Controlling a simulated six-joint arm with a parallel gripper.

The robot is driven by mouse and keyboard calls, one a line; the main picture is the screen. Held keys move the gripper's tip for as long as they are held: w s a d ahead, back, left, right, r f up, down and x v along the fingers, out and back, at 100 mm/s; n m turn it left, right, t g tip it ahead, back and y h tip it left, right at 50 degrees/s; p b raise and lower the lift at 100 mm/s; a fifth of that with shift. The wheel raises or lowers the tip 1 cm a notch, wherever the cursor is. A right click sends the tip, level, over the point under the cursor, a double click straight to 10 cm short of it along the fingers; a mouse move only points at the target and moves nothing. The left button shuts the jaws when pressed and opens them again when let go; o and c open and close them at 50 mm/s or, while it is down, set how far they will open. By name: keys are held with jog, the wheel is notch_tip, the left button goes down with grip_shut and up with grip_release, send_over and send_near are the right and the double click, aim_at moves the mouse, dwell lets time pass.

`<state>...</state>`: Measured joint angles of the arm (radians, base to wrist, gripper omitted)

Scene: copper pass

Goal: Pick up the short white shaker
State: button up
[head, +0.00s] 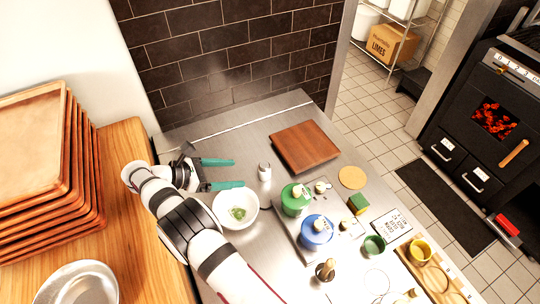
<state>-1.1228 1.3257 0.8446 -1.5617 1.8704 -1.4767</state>
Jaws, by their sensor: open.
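The short white shaker (264,172) stands upright on the steel counter, with a greyish top. My gripper (238,173) is open, its two teal fingers spread and pointing right toward the shaker. The shaker is just beyond the fingertips, roughly level with the gap between them. It appears apart from both fingers, and nothing shows between them.
A white bowl with green contents (220,210) sits close below the lower finger. A wooden board (305,152) lies right of the shaker. Green (291,206) and blue (310,238) containers stand lower right. Stacked wooden trays (85,215) are at left. Counter above the gripper is clear.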

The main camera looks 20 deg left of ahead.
aim_at(259, 170)
jog(key=x, duration=1.1)
jog(key=shift+w, duration=0.65)
grip_shut()
